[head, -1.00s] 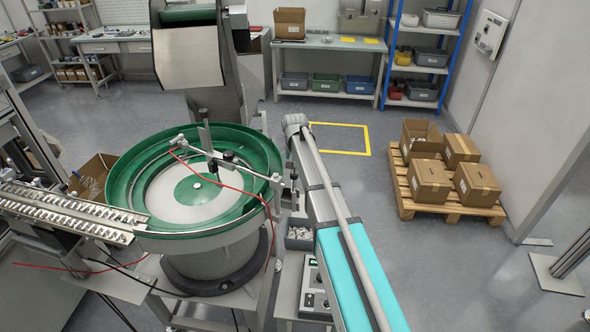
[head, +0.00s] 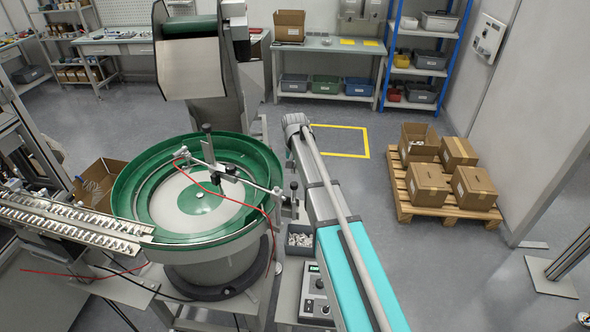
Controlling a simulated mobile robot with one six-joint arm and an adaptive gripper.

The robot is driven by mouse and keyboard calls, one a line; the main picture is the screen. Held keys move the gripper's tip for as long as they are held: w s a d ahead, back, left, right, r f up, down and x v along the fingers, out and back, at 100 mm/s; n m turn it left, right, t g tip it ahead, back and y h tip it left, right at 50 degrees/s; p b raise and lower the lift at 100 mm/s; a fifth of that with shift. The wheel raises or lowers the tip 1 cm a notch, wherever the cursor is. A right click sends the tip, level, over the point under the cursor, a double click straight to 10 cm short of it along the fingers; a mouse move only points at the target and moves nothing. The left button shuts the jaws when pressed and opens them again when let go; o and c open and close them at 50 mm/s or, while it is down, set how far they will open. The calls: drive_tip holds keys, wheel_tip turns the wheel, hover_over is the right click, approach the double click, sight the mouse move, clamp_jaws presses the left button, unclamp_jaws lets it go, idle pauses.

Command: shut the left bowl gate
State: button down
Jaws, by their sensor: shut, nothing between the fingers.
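A green-rimmed feeder bowl (head: 256,160) with a pale centre stands at the left in the head view. A metal rod assembly (head: 232,172) with clamps and a dark upright crosses its top, with a red hose along it. A linear track (head: 70,222) filled with small shiny parts meets the bowl's left side. I cannot make out which part is the bowl gate or whether it is open or shut. My gripper is not in view.
A hopper chute (head: 190,70) stands behind. A control box (head: 314,295) sits low between them. A pallet (head: 425,210) with boxes is at right; the floor between is clear.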

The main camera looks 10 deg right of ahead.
wheel_tip(320, 180, up, 8)
drive_tip(key=p, duration=0.7)
drive_tip(key=shift+r+p, duration=0.25)
drive_tip(key=shift+p, duration=0.15)
drive_tip(key=s+f+n+b, duration=0.1)
drive_tip(key=s+f+b, duration=0.4)
drive_tip(key=s, duration=0.4)
drive_tip(key=s+f+n+b, duration=0.1)
drive_tip(key=s+f+b, duration=0.5)
drive_tip(key=s, duration=0.4)
drive_tip(key=s+f+n+b, duration=0.1)
drive_tip(key=s+f+b, duration=0.5)
drive_tip(key=s, duration=0.3)
drive_tip(key=shift+s+d+n, duration=0.2)
drive_tip(key=shift+s+n, duration=0.1)
drive_tip(key=shift+s, duration=0.1)
drive_tip(key=shift+s, duration=0.15)
